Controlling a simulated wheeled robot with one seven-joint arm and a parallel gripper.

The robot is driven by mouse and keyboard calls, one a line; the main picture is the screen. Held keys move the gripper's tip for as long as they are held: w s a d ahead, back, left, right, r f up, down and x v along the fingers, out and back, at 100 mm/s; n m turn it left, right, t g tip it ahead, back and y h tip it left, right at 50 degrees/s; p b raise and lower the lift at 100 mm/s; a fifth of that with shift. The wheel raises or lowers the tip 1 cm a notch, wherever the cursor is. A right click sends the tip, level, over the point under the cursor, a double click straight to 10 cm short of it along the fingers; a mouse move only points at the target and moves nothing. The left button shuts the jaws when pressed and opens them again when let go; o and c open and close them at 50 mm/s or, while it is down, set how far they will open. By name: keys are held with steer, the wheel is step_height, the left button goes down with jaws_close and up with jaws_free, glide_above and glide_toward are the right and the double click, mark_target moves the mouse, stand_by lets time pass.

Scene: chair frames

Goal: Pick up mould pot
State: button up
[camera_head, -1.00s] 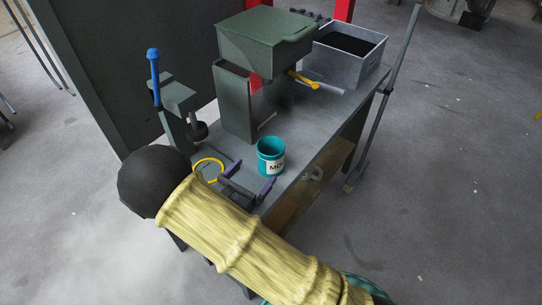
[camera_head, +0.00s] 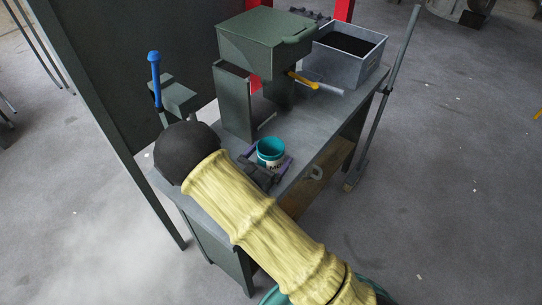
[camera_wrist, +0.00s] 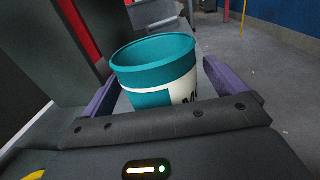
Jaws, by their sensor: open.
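The mould pot (camera_head: 270,151) is a teal, open-topped pot with a white lettered label. It stands upright on the grey workbench (camera_head: 318,158). In the wrist view the pot (camera_wrist: 155,72) sits between the two purple fingers of my gripper (camera_wrist: 163,90), one on each side. My gripper (camera_head: 269,159) is open around the pot. I cannot tell whether either finger touches it. The pot's lower part is hidden behind the gripper body in the wrist view.
A green lidded box on a stand (camera_head: 265,40) and a grey bin (camera_head: 345,55) with dark contents are at the bench's back. A yellow-handled tool (camera_head: 302,79) lies between them. The bench's right edge is close to the pot.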

steer(key=shift+w+d, duration=0.1)
steer(key=shift+w, duration=0.1)
steer(key=shift+c, duration=0.3)
steer(key=c, duration=1.1)
step_height(320, 180, up, 10)
stand_by(0.4)
